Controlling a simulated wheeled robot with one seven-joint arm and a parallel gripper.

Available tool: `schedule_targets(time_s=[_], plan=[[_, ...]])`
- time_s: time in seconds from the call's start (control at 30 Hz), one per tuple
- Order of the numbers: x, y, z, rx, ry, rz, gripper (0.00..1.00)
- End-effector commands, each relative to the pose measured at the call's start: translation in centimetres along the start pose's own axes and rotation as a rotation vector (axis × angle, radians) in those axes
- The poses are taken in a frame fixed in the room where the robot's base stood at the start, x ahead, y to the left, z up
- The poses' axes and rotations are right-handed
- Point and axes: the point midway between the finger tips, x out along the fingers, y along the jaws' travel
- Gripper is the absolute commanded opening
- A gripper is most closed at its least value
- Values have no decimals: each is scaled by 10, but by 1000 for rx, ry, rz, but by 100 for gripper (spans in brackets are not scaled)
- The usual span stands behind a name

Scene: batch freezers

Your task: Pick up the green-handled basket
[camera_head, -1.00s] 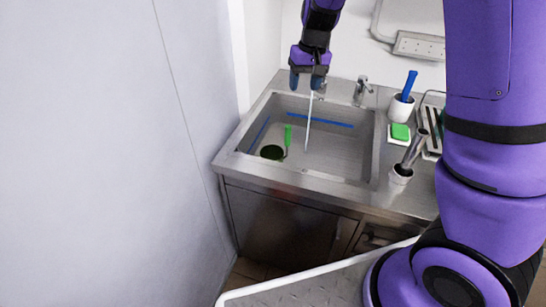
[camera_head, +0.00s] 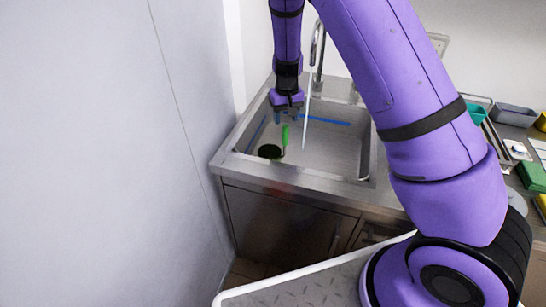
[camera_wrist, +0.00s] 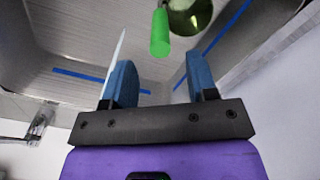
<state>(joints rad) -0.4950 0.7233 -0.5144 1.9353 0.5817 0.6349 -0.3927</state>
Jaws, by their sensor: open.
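The basket (camera_head: 270,151) is a small, dark round bowl shape with an upright green handle (camera_head: 285,135), and it rests in the left part of the steel sink. My gripper (camera_head: 287,118) points down into the sink, just above the handle. In the wrist view my gripper (camera_wrist: 162,78) is open with nothing between its blue fingers. There the green handle (camera_wrist: 160,33) lies beyond the fingertips, roughly centred between them and apart from them. The basket's bowl (camera_wrist: 188,15) is beside the handle at the top edge, partly cut off.
A thin pale vertical streak (camera_head: 306,115) hangs below the tall faucet (camera_head: 316,45), close to the right of my gripper. The sink rim (camera_head: 290,176) surrounds the basin. Blue strips (camera_head: 325,120) line its walls. A grey wall (camera_head: 110,150) stands close left. Trays lie on the right counter.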

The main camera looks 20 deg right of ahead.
Motion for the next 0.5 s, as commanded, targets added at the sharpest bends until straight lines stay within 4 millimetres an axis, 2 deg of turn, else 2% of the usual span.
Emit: schedule_targets(time_s=[0.13,0.33,0.5], plan=[[12,0,2,0,-1,1,53],[40,-1,7,0,-1,1,53],[52,-1,6,0,1,1,53]])
